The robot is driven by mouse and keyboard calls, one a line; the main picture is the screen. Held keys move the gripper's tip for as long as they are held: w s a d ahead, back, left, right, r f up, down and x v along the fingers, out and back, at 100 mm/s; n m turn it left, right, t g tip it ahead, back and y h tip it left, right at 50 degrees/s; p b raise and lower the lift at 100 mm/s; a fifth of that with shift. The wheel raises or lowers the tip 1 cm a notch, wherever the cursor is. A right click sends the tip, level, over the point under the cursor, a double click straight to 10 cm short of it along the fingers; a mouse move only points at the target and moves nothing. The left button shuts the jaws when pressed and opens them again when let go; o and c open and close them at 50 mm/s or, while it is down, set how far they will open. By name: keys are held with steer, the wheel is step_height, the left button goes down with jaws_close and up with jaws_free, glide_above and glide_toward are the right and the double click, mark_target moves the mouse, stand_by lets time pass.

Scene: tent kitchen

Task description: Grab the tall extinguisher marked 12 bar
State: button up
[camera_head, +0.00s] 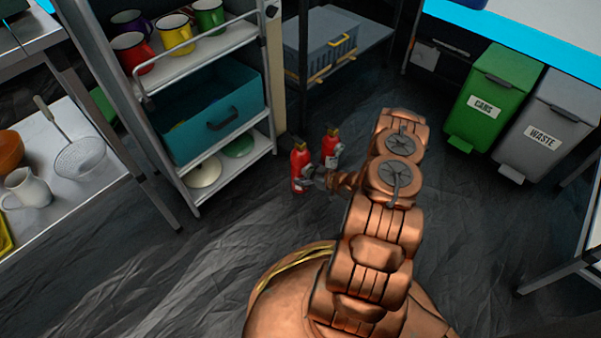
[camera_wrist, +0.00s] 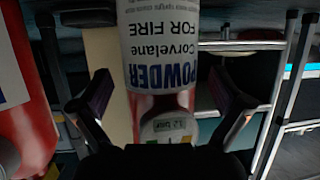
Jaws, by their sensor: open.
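Two red extinguishers stand close together on the dark floor beside the shelf rack. The nearer one (camera_head: 299,166) is just left of my gripper (camera_head: 313,181) in the head view. The other extinguisher (camera_head: 331,147) stands behind and to the right. In the wrist view, an extinguisher with a white "POWDER" label (camera_wrist: 160,45) and a small "12 bar" mark lies between the open fingers of my gripper (camera_wrist: 158,95). Its neck points down in that picture. Part of another red extinguisher (camera_wrist: 27,125) shows at the left edge. I cannot tell whether the fingers touch anything.
The metal shelf rack (camera_head: 198,198) with mugs, a teal crate (camera_head: 190,125) and plates stands at left. A grey crate (camera_head: 320,60) sits on a low shelf behind. Green (camera_head: 490,98) and grey (camera_head: 545,125) bins stand at right. Floor between is clear.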

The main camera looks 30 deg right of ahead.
steer(key=shift+x, duration=0.95)
steer(key=c, duration=1.8)
